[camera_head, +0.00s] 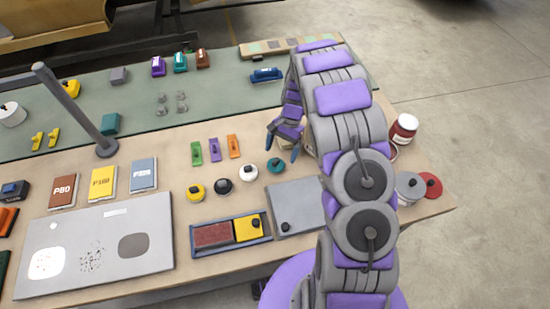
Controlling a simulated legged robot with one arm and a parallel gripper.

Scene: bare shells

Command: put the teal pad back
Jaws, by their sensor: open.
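A round teal pad (276,165) with a dark knob lies on the tan bench top, at the right end of a curved row of round pads. The row also holds a white pad (248,172), a black pad (223,186) and a yellow pad (195,191). My gripper (282,142) is open, its fingers spread and pointing down, just beyond the teal pad in the picture. It looks apart from the pad. I see nothing between the fingers, though my arm hides part of that area.
A panel (150,216) lies front left. Green, purple and orange pieces (233,146) lie left of my gripper. A red-labelled jar (404,128) stands right of my arm.

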